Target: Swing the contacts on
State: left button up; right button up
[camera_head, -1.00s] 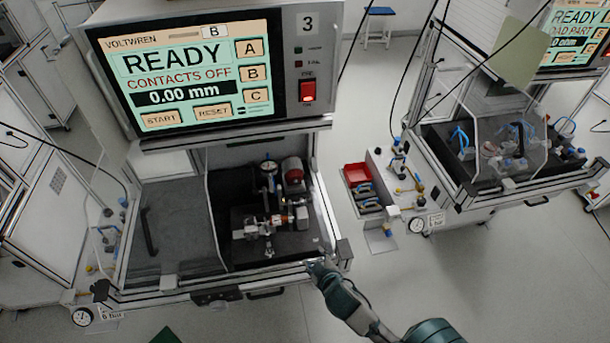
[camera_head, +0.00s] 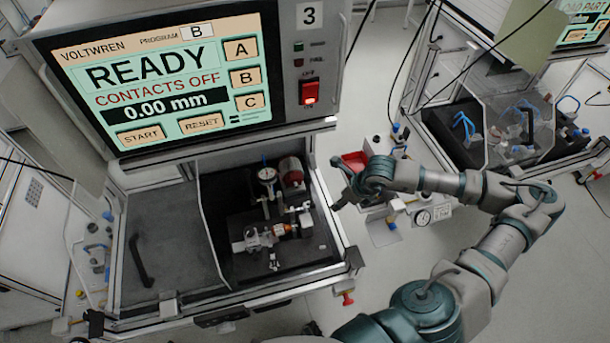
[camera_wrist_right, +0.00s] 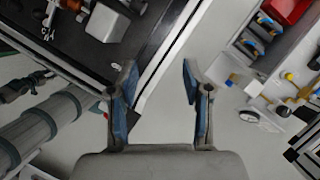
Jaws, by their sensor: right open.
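The test station's screen (camera_head: 155,85) reads READY, CONTACTS OFF and 0.00 mm. In its open right bay, the fixture (camera_head: 250,241) stands with an orange-copper part (camera_head: 281,229), a round dial gauge (camera_head: 267,174) and a dark red cylinder (camera_head: 291,172). Which small part carries the contacts is too small to tell. My right gripper (camera_head: 337,184) is just right of the bay's side edge, apart from the fixture. In the right wrist view its two blue-padded fingers (camera_wrist_right: 160,80) are apart with nothing between them. My left gripper is not seen.
A lit red rocker switch (camera_head: 310,92) is on the panel. A red bin (camera_head: 354,160) stands on a side cart. A second station (camera_head: 500,130) is at the right.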

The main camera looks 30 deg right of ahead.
aim_at(309, 179)
jog(key=w+a+p, duration=0.1)
jog(key=w, duration=0.2)
jog(key=w+a+p, duration=0.1)
jog(key=w+a, duration=0.1)
jog(key=w, duration=0.2)
jog(key=w+a+p, duration=0.1)
jog(key=w, duration=0.2)
jog(key=shift+w+a+r+p, duration=0.15)
jog(key=shift+w+a+p, duration=0.2)
jog(key=shift+a+p, duration=0.05)
jog(key=shift+w+f+p, duration=0.25)
jog(key=shift+f+p, duration=0.05)
jog(key=shift+f, duration=0.2)
jog(key=shift+d+f, duration=0.15)
jog(key=shift+f, duration=0.05)
grip_shut()
jog(key=shift+r, duration=0.1)
